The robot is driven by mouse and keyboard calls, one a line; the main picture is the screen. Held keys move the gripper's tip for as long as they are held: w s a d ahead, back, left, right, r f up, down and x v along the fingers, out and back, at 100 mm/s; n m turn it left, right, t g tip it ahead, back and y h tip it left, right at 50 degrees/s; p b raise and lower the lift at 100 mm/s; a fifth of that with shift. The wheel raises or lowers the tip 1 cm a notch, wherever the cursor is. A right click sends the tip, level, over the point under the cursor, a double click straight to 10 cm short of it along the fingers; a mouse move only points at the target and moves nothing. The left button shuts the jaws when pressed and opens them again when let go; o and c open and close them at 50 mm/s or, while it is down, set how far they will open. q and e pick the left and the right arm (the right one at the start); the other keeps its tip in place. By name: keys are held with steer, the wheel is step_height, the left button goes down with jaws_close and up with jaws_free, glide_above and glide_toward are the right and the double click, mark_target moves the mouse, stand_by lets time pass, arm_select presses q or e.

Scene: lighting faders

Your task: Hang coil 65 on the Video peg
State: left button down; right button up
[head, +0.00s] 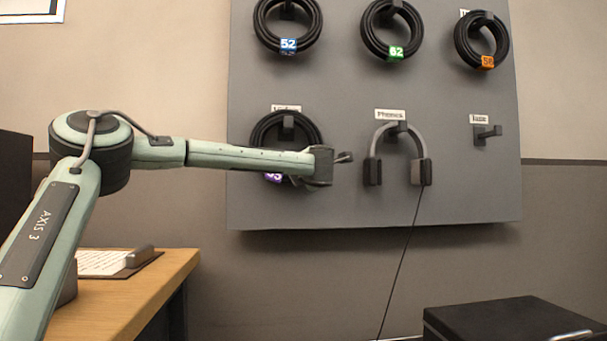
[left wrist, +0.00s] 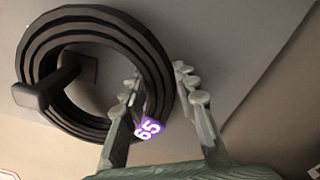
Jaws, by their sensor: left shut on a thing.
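Coil 65 (head: 262,130), a black ring with a purple tag, is at the lower left of the grey board, under a label partly covered by the coil. The dark Video peg (head: 288,127) passes through its opening. In the left wrist view, coil 65 (left wrist: 88,20) is around the peg (left wrist: 62,77); whether it bears on the peg I cannot tell. My left gripper (left wrist: 158,85) is shut on the coil's side near the purple tag (left wrist: 150,129). In the head view my left arm hides the coil's lower part and most of that gripper. My right gripper is not in view.
Coils 52 (head: 259,35), 62 (head: 370,40) and 56 (head: 466,45) hang in the board's upper row. Headphones (head: 420,150) with a dangling cable hang to the right. A bare peg (head: 487,135) is at far right. A wooden desk (head: 150,290) stands lower left, a black case (head: 510,320) lower right.

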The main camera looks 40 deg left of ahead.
arm_select(q)
steer(key=shift+r, duration=0.1)
stand_by(0.3)
steer(key=c, duration=1.2)
jaws_free()
steer(key=shift+o, duration=0.5)
steer(key=shift+f, duration=0.2)
steer(key=v, duration=1.2)
steer(key=shift+r, duration=0.2)
